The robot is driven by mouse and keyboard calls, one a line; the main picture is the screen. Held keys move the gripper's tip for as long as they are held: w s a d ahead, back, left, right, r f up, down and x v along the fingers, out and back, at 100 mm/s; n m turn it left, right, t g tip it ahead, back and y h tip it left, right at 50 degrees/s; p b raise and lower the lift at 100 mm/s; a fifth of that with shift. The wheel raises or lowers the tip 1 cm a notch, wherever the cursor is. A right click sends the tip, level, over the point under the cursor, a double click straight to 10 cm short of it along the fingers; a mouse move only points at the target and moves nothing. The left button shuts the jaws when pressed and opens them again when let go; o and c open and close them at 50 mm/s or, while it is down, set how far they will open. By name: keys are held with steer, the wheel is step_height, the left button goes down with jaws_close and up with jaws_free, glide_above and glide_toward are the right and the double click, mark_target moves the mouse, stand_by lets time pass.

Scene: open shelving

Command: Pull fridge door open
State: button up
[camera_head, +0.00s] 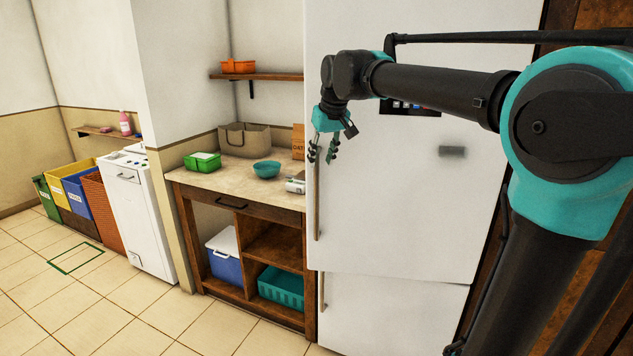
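The white fridge (400,215) stands right of centre, with a large upper door and a lower door. Both doors look closed. The upper door's long vertical handle (317,208) runs along its left edge. A shorter handle (322,296) is on the lower door. My gripper (323,155) points down in front of the upper door, near the top of the visible part of its handle. Its dark fingers are spread apart. The gripper hides the handle's upper part, and I cannot tell whether they touch.
A wooden counter (225,176) left of the fridge holds a green tub (202,162), a teal bowl (267,169) and a grey basket (245,139). A white appliance (140,215) and several coloured bins stand further left. The tiled floor (190,325) before the counter is clear.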

mark_target(318, 175)
steer(key=x, duration=0.9)
steer(key=shift+w+f, duration=0.1)
steer(key=shift+f, duration=0.15)
jaws_close()
